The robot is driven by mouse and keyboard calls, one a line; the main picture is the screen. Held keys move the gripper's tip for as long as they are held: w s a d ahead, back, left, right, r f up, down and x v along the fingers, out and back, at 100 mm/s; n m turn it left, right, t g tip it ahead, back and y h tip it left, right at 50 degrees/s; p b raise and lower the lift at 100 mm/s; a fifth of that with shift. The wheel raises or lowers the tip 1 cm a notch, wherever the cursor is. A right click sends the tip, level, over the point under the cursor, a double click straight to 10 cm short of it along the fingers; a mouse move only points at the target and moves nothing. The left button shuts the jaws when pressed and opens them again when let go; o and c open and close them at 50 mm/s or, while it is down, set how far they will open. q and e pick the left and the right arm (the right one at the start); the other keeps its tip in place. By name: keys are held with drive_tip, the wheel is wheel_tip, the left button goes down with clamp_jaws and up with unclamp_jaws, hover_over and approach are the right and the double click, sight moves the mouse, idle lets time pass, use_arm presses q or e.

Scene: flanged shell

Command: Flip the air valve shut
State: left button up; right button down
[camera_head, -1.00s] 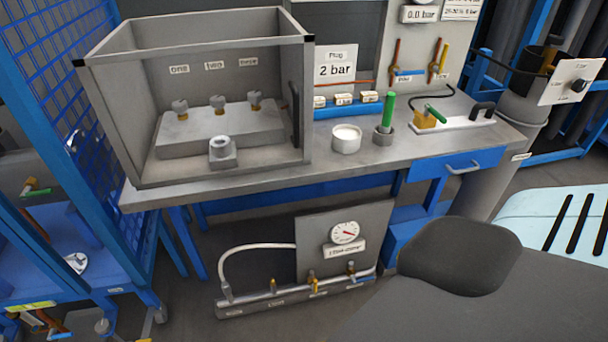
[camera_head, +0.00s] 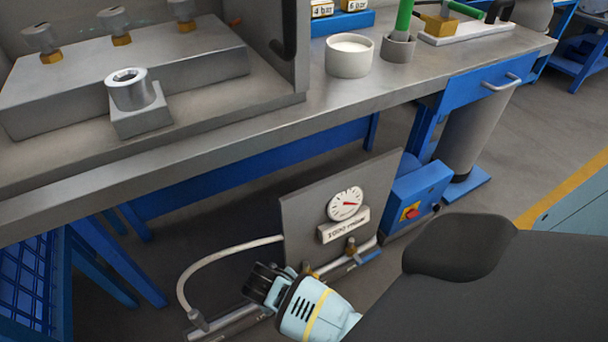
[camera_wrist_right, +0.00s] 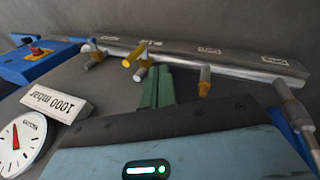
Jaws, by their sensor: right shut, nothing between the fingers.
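Small valves sit on a metal pipe rail low under the bench. In the right wrist view a yellow-handled valve (camera_wrist_right: 135,64) is just beyond my right gripper (camera_wrist_right: 158,72). A brass valve (camera_wrist_right: 92,55) is to its left and another valve (camera_wrist_right: 205,82) to its right. I cannot read which label marks air. In the head view my right gripper (camera_head: 258,283) is over the rail and hides part of it. Its fingers are together and empty. A brass valve (camera_head: 351,246) shows right of it. My left gripper is not in view.
A grey panel with a round gauge (camera_head: 345,203) stands behind the rail. A white hose (camera_head: 205,267) curves at the rail's left end. A blue box with a red switch (camera_head: 411,212) stands at right. The bench (camera_head: 250,128) overhangs above.

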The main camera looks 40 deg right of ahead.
use_arm(q)
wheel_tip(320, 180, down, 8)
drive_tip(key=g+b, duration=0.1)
drive_tip(key=b, duration=0.5)
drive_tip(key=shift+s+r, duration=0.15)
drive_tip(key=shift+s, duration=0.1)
use_arm(e)
drive_tip(key=w+d+f, duration=0.1)
drive_tip(key=d+f, duration=0.7)
drive_tip(key=f, duration=0.1)
drive_tip(key=shift+w+d+f, duration=0.15)
drive_tip(key=shift+w+d, duration=0.05)
drive_tip(key=shift+w, duration=0.2)
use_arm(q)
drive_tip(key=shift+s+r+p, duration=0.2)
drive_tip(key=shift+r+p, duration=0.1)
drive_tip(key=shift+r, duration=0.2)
use_arm(e)
drive_tip(key=shift+d, duration=0.3)
